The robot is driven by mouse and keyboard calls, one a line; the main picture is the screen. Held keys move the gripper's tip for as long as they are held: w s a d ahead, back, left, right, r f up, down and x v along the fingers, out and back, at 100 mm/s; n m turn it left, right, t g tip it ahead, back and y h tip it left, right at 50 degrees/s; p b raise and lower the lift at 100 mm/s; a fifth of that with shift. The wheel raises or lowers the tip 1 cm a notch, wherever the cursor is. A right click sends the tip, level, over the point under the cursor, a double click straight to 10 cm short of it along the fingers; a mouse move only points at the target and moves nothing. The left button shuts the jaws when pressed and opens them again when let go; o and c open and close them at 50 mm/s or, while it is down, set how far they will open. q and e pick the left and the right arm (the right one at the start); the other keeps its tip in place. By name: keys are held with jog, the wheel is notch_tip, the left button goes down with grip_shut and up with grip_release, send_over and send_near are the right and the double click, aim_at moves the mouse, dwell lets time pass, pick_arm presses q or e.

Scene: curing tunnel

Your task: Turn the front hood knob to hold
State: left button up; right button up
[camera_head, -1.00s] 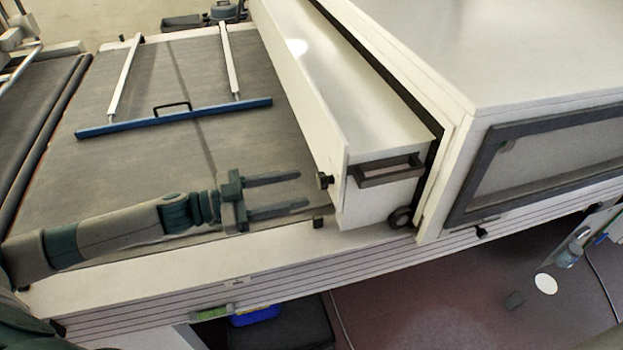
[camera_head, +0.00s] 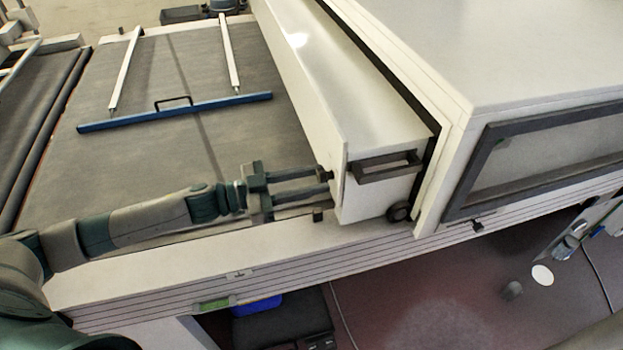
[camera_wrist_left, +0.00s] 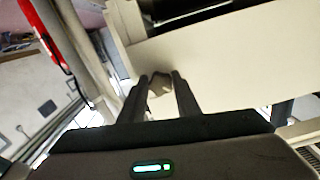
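The front hood (camera_head: 375,195) is a long white box standing against the large white tunnel housing, with a dark bar handle (camera_head: 388,167) on its end face. A small dark knob sits low on its left side; in the head view it is mostly hidden by my fingertips. In the left wrist view the knob (camera_wrist_left: 160,84) shows between the two fingers. Any marking for the knob's setting is not visible. My right gripper is not in view.
A grey conveyor belt (camera_head: 180,75) lies left of the hood, with a blue bar (camera_head: 175,112) on two white rods across it. A small black block (camera_head: 318,215) sits on the white front rail just below my gripper. The tunnel housing (camera_head: 530,50) fills the right.

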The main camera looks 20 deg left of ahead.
pick_arm(q)
jog(key=shift+m, duration=0.3)
jog(key=m, duration=0.4)
jog(key=shift+w+a+b, duration=0.1)
jog(key=shift+b, duration=0.3)
jog(key=shift+w+r+m+b, duration=0.15)
jog(key=shift+m+b, duration=0.75)
jog(key=shift+m, duration=2.45)
jog(key=shift+s+r+m+b, duration=0.1)
jog(key=shift+m+b, duration=0.8)
jog(key=shift+m, duration=2.45)
jog(key=o, duration=1)
jog(key=shift+o, duration=0.2)
